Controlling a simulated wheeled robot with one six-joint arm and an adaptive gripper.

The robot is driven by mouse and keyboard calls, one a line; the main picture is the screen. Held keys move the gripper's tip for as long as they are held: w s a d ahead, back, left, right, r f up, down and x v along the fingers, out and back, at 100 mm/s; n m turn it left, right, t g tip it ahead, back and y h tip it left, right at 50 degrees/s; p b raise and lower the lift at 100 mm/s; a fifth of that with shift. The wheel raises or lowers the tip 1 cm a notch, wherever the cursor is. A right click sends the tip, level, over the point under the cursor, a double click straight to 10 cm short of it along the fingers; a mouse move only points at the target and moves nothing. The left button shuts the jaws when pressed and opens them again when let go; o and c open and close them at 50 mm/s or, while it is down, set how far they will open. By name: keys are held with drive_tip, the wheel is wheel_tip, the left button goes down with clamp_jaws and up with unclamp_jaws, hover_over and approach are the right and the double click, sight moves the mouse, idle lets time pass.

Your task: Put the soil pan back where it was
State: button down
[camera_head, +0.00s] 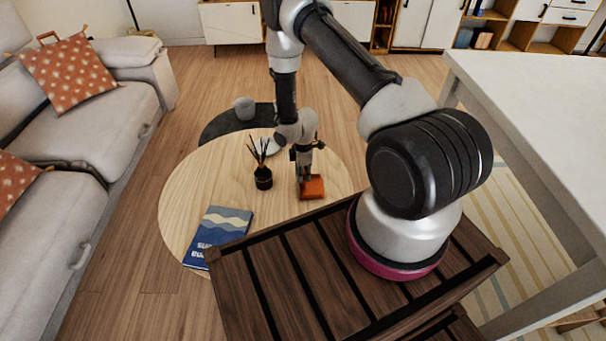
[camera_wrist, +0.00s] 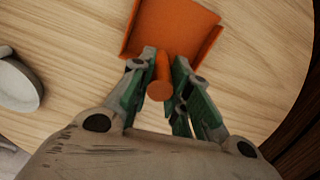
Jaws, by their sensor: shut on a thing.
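The soil pan is an orange dustpan-like pan (camera_head: 313,188) with a short round handle. It is on or just above the light wooden round table (camera_head: 200,185), at the table's right side; I cannot tell whether it touches the top. In the wrist view the pan (camera_wrist: 172,28) lies ahead of my gripper (camera_wrist: 165,70), its handle pointing back between the fingers. The green-padded fingers are shut on the handle. In the head view my gripper (camera_head: 304,176) points down at the pan and partly hides it.
A dark reed diffuser (camera_head: 263,178) stands left of the pan. A blue book (camera_head: 217,236) lies at the table's front left. A grey cup (camera_head: 244,108) stands on a dark low table (camera_head: 222,122) behind. A white round object (camera_wrist: 18,84) shows at left in the wrist view.

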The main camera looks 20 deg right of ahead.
drive_tip(key=shift+f, duration=0.15)
drive_tip(key=c, duration=1.3)
unclamp_jaws()
drive_tip(key=shift+c, duration=0.2)
